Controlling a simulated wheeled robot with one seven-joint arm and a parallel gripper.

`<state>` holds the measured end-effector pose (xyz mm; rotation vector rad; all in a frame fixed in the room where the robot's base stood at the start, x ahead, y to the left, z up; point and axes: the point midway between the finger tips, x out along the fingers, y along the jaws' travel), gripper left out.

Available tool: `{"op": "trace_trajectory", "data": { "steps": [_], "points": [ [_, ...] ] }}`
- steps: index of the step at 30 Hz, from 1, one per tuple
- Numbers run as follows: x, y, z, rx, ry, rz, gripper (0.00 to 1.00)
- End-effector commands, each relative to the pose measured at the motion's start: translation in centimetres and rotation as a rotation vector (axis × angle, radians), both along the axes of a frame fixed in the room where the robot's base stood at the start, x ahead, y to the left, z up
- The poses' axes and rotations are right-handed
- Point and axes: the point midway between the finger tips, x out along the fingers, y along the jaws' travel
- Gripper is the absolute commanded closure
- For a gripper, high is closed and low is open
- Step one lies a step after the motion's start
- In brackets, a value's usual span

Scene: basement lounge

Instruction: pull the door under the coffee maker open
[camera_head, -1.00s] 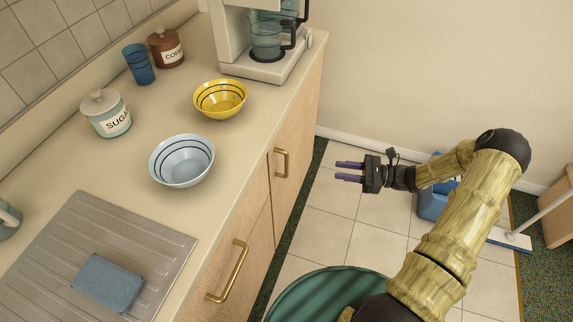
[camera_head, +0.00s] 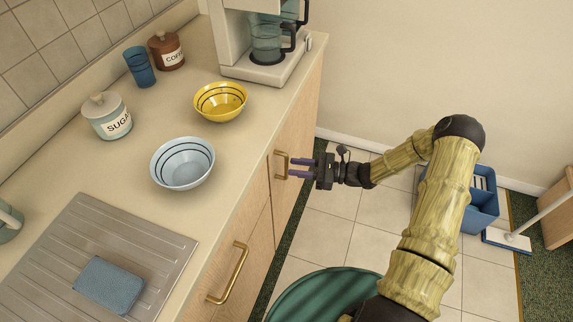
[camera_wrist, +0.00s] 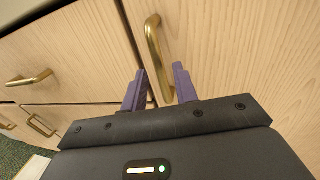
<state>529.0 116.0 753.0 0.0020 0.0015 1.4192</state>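The coffee maker (camera_head: 262,45) stands at the far end of the counter. The light wood door (camera_head: 297,142) below it is closed and has a brass handle (camera_head: 281,164). In the wrist view the handle (camera_wrist: 155,50) runs lengthwise ahead of and between the two purple fingers. My gripper (camera_head: 291,168) is open, with its fingertips at the handle in the head view. In the wrist view my gripper (camera_wrist: 160,82) has a finger on each side of the handle's lower end. I cannot tell whether either finger touches it.
Another brass handle (camera_head: 235,272) is on the nearer cabinet front. A green round bin (camera_head: 325,296) stands on the floor near the counter. A blue bucket (camera_head: 480,205) and a mop (camera_head: 515,238) are at the right. Tiled floor (camera_head: 385,208) in front of the door is clear.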

Motion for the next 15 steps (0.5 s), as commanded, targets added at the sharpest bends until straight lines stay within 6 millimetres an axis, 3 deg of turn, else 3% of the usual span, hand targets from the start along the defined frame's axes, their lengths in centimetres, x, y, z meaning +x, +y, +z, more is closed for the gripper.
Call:
{"op": "trace_trajectory", "data": {
  "steps": [6, 15],
  "points": [
    [0.4, 3.1, 0.0, 0.0, 0.001, 0.002, 0.71],
    [0.6, 3.8, 0.0, 0.0, 0.0, -0.001, 0.71]
  ]
}}
